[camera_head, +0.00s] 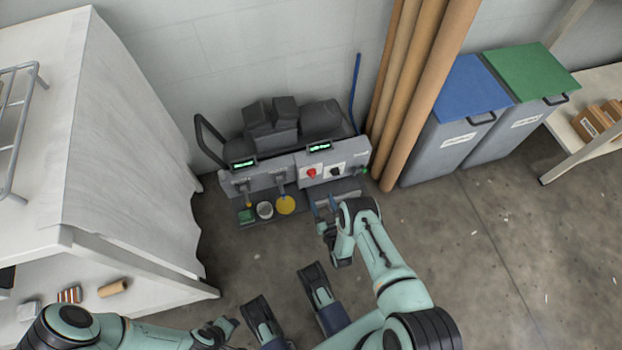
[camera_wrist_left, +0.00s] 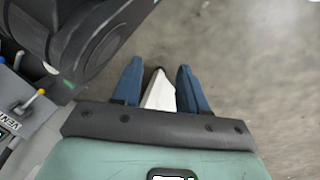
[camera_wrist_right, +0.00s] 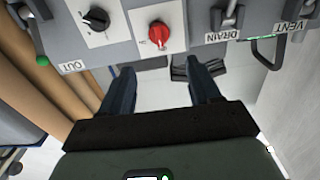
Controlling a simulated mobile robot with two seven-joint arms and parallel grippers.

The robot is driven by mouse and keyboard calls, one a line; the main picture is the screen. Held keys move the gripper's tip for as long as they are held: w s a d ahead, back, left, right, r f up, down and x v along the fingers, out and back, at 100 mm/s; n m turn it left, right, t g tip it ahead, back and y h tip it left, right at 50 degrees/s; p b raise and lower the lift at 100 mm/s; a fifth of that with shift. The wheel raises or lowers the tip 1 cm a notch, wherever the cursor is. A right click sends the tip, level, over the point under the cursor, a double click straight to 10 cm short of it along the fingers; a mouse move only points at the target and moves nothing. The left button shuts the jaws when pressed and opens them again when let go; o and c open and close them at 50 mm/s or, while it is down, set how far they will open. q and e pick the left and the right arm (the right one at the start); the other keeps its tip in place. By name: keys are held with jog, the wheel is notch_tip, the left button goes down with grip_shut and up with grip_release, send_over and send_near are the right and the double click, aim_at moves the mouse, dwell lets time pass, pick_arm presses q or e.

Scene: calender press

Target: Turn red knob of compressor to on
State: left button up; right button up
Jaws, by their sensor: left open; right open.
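The compressor (camera_head: 268,182) is a grey machine with a control panel against the back wall. Its red knob (camera_head: 311,173) sits on a white plate; in the right wrist view the knob (camera_wrist_right: 159,35) lies ahead, in line with the gap between the fingertips. Its on and off marks are not readable. My right gripper (camera_head: 324,206) is open and empty, below and in front of the panel, apart from the knob. In the right wrist view its blue fingers (camera_wrist_right: 161,78) are spread. My left gripper (camera_wrist_left: 158,72) is open; a white shape shows between its fingers, unclear what.
A black knob (camera_wrist_right: 96,19) is beside the red one; drain and vent levers are on the other side. Brown tubes (camera_head: 420,90) stand right of the compressor, then a blue-lidded bin (camera_head: 450,140). A white bench (camera_head: 110,130) is at left. Floor at right is clear.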

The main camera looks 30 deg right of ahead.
aim_at(313, 176)
pick_arm(q)
jog(key=s+f+g+b, duration=0.2)
jog(key=s+f+b, duration=0.1)
jog(key=s, duration=0.4)
jog(key=shift+a+f, duration=0.4)
jog(key=shift+f, duration=0.1)
pick_arm(e)
jog(key=x, duration=1)
jog(key=shift+c, duration=0.3)
jog(key=shift+s, duration=0.1)
jog(key=c, duration=0.9)
